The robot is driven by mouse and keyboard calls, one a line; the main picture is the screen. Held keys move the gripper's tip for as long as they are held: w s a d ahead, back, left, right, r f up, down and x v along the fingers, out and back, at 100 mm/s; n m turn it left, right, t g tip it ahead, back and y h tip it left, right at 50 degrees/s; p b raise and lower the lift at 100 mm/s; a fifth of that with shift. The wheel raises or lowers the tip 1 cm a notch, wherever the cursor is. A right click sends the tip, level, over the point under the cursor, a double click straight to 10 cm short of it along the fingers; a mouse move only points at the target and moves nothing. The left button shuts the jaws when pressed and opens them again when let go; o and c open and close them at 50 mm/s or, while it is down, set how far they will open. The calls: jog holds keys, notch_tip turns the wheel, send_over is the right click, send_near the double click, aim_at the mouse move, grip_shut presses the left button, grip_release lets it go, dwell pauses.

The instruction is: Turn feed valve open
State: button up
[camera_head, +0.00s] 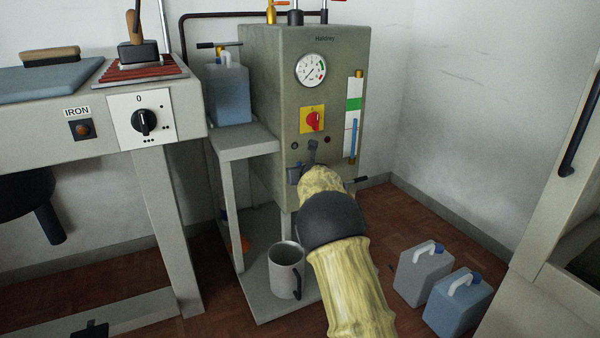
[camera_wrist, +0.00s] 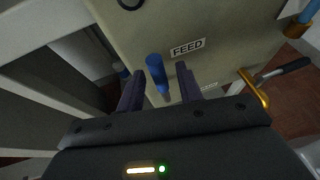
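The feed valve shows in the wrist view as a short blue handle (camera_wrist: 156,70) on the boiler's front face, left of a white FEED label (camera_wrist: 187,47). My gripper (camera_wrist: 157,74) is open, with its two dark fingers apart. The blue handle appears between the fingertips; I cannot tell whether either finger touches it. In the head view my forearm and wrist cover the low front of the grey-green boiler cabinet (camera_head: 285,90), and the handle cannot be made out clearly there.
A brass valve with a black lever (camera_wrist: 255,92) sits close to the right of my gripper. A metal jug (camera_head: 284,270) stands on the low shelf under the boiler. Two jerrycans (camera_head: 424,268) (camera_head: 459,300) stand on the floor at right. The ironing table (camera_head: 60,150) is at left.

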jog(key=shift+r, duration=0.1)
jog(key=v, duration=1.7)
jog(key=shift+s+p, duration=0.15)
jog(key=shift+p, duration=0.25)
jog(key=shift+d, duration=0.1)
